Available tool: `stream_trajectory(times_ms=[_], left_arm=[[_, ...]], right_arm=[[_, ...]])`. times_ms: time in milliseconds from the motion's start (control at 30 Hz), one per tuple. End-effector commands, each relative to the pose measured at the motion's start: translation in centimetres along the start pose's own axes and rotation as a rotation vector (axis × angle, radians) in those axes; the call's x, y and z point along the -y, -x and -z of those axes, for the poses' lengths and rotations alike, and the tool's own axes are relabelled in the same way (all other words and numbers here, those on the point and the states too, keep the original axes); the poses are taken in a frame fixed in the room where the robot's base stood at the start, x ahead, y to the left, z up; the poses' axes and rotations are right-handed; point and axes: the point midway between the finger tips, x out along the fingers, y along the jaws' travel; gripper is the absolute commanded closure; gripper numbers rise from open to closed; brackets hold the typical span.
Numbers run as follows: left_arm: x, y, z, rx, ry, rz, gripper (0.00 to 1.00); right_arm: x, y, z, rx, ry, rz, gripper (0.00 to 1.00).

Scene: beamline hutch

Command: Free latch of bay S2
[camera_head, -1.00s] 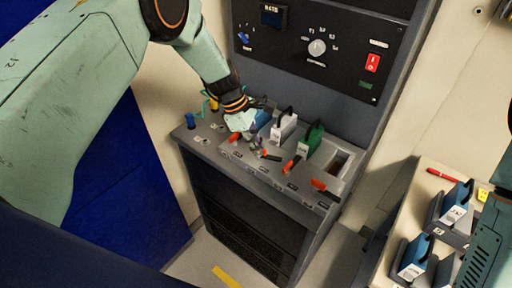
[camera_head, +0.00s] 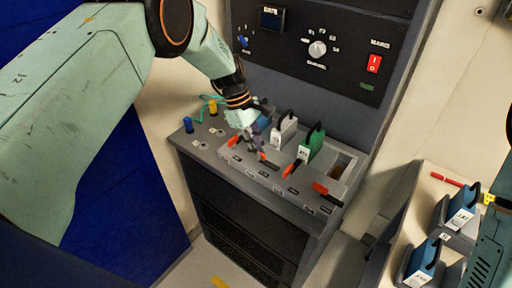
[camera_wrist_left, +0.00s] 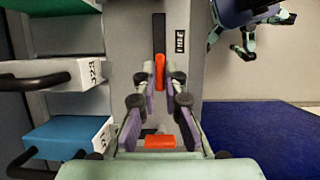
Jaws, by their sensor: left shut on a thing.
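The latch of bay S2 (camera_head: 263,156) is a small orange-red lever in front of the white module (camera_head: 284,130). My left gripper (camera_head: 260,149) is over this latch and hides part of it. In the left wrist view, my left gripper (camera_wrist_left: 160,88) has its purple-padded fingers shut on the orange lever (camera_wrist_left: 160,62), beside a dark slot. The white module (camera_wrist_left: 78,73) is to the left there. A second orange lever (camera_wrist_left: 160,141) shows between the finger bases. My right gripper's fingers are not seen.
The green module (camera_head: 312,143) and its orange-red latch (camera_head: 291,169) are to the right. An empty bay with another latch (camera_head: 322,188) is farther right. Blue (camera_head: 188,125) and yellow (camera_head: 213,107) posts stand left. A side table (camera_head: 417,205) holds blue modules.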

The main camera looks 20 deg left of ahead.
Motion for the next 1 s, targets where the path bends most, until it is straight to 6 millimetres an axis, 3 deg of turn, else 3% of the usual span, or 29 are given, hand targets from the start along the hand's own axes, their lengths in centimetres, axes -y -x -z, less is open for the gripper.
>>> stream_trajectory(times_ms=[167,200,433,767,1000], left_arm=[[0.3,-0.5,-0.2,0.007,0.003,0.011,1.0],[0.3,-0.5,-0.2,0.007,0.003,0.011,0.87],[0.2,-0.3,-0.1,0.004,0.003,0.007,0.68],[0.1,0.1,0.0,0.002,0.002,0.002,0.68],[0.0,3.8,0.0,0.001,0.002,-0.002,0.68]], right_arm=[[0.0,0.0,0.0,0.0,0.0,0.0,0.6],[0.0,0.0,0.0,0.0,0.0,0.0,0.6],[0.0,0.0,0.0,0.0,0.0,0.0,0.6],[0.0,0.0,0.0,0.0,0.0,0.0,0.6],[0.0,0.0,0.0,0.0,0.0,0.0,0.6]])
